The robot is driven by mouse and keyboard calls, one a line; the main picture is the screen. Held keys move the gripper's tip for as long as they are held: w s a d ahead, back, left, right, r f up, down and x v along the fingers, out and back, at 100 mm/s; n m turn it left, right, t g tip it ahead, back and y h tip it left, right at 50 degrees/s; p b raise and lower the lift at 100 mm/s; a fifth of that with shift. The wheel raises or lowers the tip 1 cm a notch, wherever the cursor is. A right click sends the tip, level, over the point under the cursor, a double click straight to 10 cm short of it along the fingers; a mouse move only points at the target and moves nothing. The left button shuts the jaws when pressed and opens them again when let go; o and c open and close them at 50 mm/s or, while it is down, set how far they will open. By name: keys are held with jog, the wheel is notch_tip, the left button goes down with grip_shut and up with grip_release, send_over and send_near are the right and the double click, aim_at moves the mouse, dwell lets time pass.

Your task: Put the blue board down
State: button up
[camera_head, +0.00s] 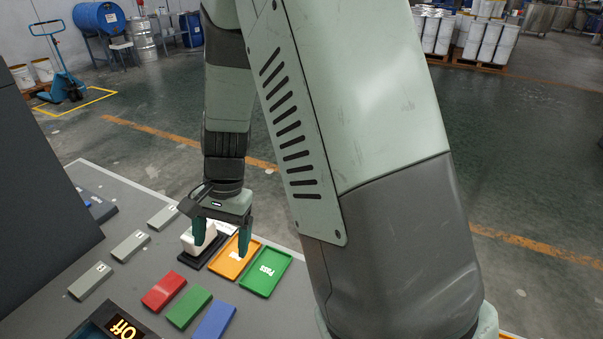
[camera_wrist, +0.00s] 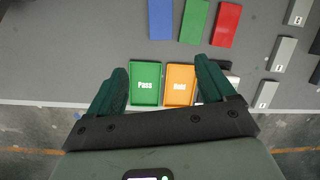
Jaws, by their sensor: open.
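The blue board (camera_head: 214,321) lies flat on the grey bench top at the near end of a row of three boards; its lower edge is cut off in the head view. It also shows at the top of the wrist view (camera_wrist: 160,19), partly cut off. My gripper (camera_head: 221,240) is open with nothing seen between its fingers. It is above the trays, apart from the blue board. In the wrist view my gripper (camera_wrist: 161,70) has its fingertips spread around the green "Pass" tray (camera_wrist: 133,84) and the orange "Hold" tray (camera_wrist: 168,84).
A green board (camera_head: 189,307) and a red board (camera_head: 164,291) lie beside the blue one. A white block (camera_head: 197,238) on a black base stands beside the orange tray. Several grey blocks (camera_head: 131,246) line the left. A display box (camera_head: 100,322) reads "Off".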

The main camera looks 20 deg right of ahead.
jog(key=s+d+r+n+t, duration=0.2)
jog(key=s+d+r, duration=0.2)
jog(key=r, duration=0.6)
jog(key=s+d+r+n+t+h, duration=0.1)
jog(key=s+d+r+n+t, duration=0.1)
jog(key=s+r, duration=0.4)
notch_tip(320, 180, up, 5)
jog(key=shift+d+r+n+t, duration=0.2)
jog(key=shift+d+n+t, duration=0.35)
jog(key=shift+d, duration=0.7)
jog(key=s+d+r, duration=0.1)
jog(key=s, duration=0.1)
jog(key=s+d+r+t+h, duration=0.1)
jog(key=s, duration=0.1)
jog(key=s+d+r+n+t, duration=0.1)
jog(key=shift+s, duration=0.4)
jog(key=shift+c, duration=0.6)
jog(key=shift+s+d, duration=0.1)
jog(key=shift+s, duration=0.1)
jog(key=shift+c, duration=0.5)
